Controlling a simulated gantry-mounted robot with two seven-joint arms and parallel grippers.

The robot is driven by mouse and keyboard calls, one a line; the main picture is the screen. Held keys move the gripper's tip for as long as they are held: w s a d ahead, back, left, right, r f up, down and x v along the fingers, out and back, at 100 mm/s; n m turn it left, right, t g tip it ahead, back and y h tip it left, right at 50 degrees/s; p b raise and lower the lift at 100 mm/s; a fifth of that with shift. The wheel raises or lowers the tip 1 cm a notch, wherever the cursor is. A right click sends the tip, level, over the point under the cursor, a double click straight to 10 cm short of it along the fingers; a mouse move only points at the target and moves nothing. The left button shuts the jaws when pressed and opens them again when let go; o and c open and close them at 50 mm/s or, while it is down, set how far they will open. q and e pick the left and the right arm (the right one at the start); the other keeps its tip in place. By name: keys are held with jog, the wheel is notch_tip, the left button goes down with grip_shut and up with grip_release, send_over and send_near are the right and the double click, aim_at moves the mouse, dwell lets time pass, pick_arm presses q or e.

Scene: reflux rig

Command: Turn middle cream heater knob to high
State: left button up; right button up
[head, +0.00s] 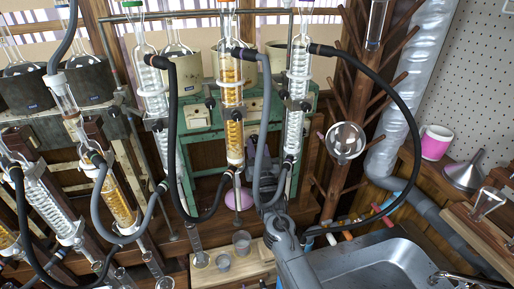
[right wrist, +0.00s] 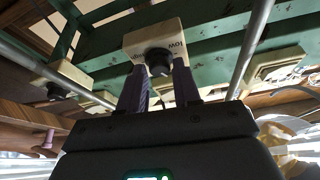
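The middle cream heater box (right wrist: 140,42) is under the green frame in the right wrist view. Its round dark knob (right wrist: 158,61) faces me, and the word "low" is printed to the right of it. My right gripper (right wrist: 160,72) is open, with one purple finger on each side of the knob. Gaps show between knob and fingers; I cannot tell how deep the tips reach. In the head view my right gripper (head: 262,138) is partly hidden behind hoses and glass. My left gripper is not in view.
More cream boxes sit to the left (right wrist: 62,78) and right (right wrist: 275,68). Glass condensers (head: 231,110) and a grey hose (head: 262,120) hang in front of the green rig (head: 200,140). Beakers (head: 242,241) stand on a wooden block, left of a metal sink (head: 365,268).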

jog(key=o, duration=0.3)
jog(key=shift+o, duration=0.2)
jog(key=shift+s, duration=0.1)
jog(key=shift+s+d+f+p, duration=0.1)
jog(key=shift+s+f+p, duration=0.2)
jog(key=shift+s, duration=0.15)
jog(key=p+v, duration=0.2)
jog(key=v, duration=0.7)
jog(key=shift+s, duration=0.25)
